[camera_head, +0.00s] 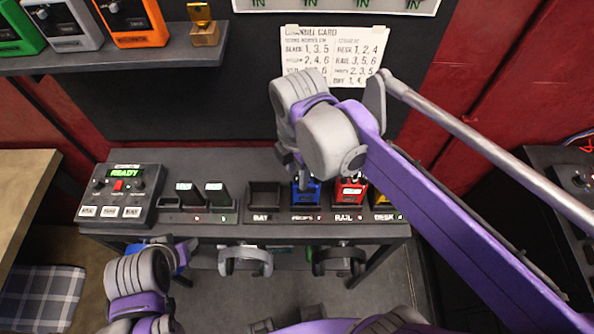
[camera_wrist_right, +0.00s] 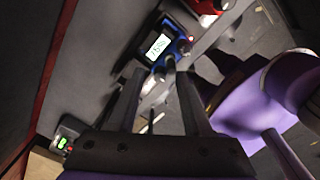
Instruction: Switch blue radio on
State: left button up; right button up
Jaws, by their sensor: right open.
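The blue radio (camera_head: 313,192) stands in the slot marked PROPS on the dark desk, partly hidden by my right arm. In the right wrist view the blue radio (camera_wrist_right: 178,48) shows a lit display with dark characters. My right gripper (camera_wrist_right: 160,76) is open and empty, with its fingertips close to the near side of the radio. I cannot tell whether they touch it. In the head view my right wrist covers most of that gripper. My left arm shows at the lower left, but its fingers cannot be made out.
A red radio (camera_head: 351,190) stands just right in the RAIL slot, with a yellow one (camera_head: 380,199) beyond. A control box (camera_head: 121,193) reads READY at left. Headsets hang below the desk edge. A printed card (camera_head: 330,50) is on the wall.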

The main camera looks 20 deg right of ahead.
jog(key=shift+f, duration=0.2)
grip_shut()
jog(key=shift+m, duration=0.3)
jog(key=m, duration=0.5)
jog(key=shift+m, duration=0.3)
jog(key=m, duration=0.6)
jog(key=shift+m, duration=0.3)
dwell(0.3)
